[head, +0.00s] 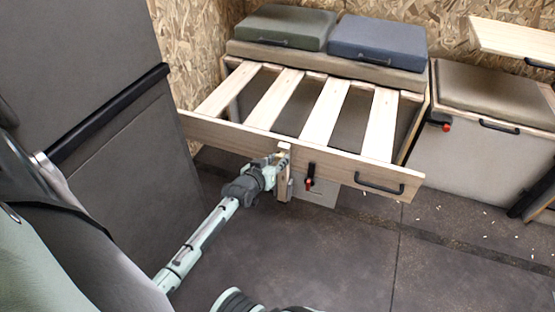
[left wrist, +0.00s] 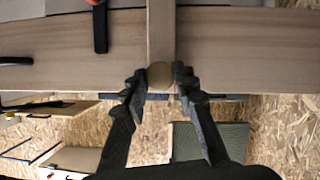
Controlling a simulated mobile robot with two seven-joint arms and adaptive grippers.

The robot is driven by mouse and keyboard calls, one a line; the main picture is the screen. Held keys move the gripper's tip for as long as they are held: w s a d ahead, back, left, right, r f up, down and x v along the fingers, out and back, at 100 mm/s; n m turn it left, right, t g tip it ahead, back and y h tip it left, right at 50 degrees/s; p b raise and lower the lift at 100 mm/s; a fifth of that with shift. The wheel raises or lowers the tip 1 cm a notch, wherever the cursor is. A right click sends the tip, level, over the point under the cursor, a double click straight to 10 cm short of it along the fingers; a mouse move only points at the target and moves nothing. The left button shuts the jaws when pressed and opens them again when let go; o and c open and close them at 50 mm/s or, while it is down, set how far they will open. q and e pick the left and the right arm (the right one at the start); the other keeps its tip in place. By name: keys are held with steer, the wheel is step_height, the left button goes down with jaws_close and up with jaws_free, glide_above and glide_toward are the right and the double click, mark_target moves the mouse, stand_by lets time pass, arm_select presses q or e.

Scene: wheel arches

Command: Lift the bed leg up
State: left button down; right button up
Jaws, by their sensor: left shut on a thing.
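The bed leg (head: 284,180) is a short wooden post hanging upright at the front board of the slatted bed frame (head: 230,132). My left gripper (head: 280,160) is at the upper part of the leg, in front of the board. In the left wrist view the leg (left wrist: 161,35) runs between the two dark fingers of my left gripper (left wrist: 160,80), with a round wooden piece between the fingertips. The gripper is shut on the leg. The far finger is partly hidden in the head view. My right gripper does not show.
A red-and-black latch (head: 309,180) and a black handle (head: 379,184) are on the front board. Green (head: 288,26) and blue (head: 377,43) cushions lie behind the slats. A bench (head: 490,97) stands right. The dark floor (head: 340,260) in front is clear.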

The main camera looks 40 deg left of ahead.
arm_select(q)
steer(key=shift+w+r, duration=0.1)
steer(key=shift+r, duration=0.15)
steer(key=c, duration=1.4)
jaws_free()
steer(key=shift+r, duration=0.1)
steer(key=shift+o, duration=1.1)
steer(key=shift+s+d, duration=0.1)
steer(key=shift+s, duration=0.4)
steer(key=v, duration=1.1)
steer(key=shift+r, duration=0.1)
